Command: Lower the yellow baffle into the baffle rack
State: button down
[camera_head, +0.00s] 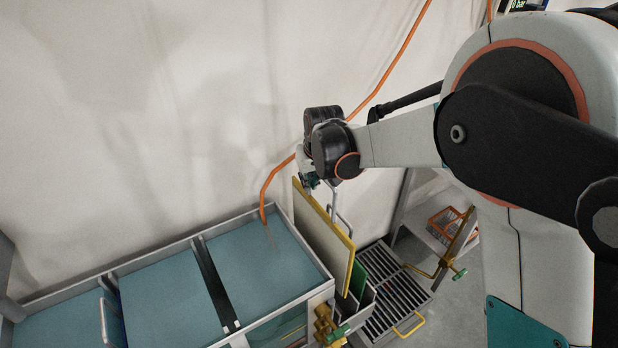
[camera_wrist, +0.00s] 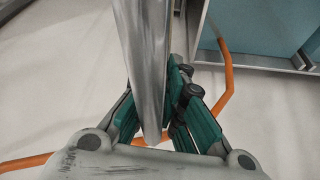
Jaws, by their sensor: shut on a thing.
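The yellow baffle (camera_head: 322,235) is an upright, pale-faced panel with a yellow edge and a grey bar handle. In the head view it stands beside the right end of the teal tank. My gripper (camera_head: 309,182) is at its upper far end, shut on it. In the wrist view, a long grey metal piece (camera_wrist: 146,60) runs between the green fingers of my gripper (camera_wrist: 160,118). The baffle rack (camera_head: 362,304) has grey upright dividers and a green panel (camera_head: 357,277) in it, just right of the baffle's near end. The baffle's lower edge is hidden.
The grey-rimmed tank (camera_head: 316,266) holds teal liquid at left. Brass valves (camera_head: 325,325) stick out at its near right corner. A slatted grate (camera_head: 400,290) with a yellow handle lies right of the rack. An orange hose (camera_head: 271,181) hangs behind my gripper. An orange basket (camera_head: 446,222) sits further right.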

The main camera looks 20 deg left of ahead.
aim_at(309, 224)
jog(key=shift+f+b, duration=5.85)
jog(key=shift+f, duration=2.95)
jog(key=shift+f+b, duration=0.4)
jog(key=shift+f, duration=0.25)
jog(key=c, duration=1.6)
grip_release()
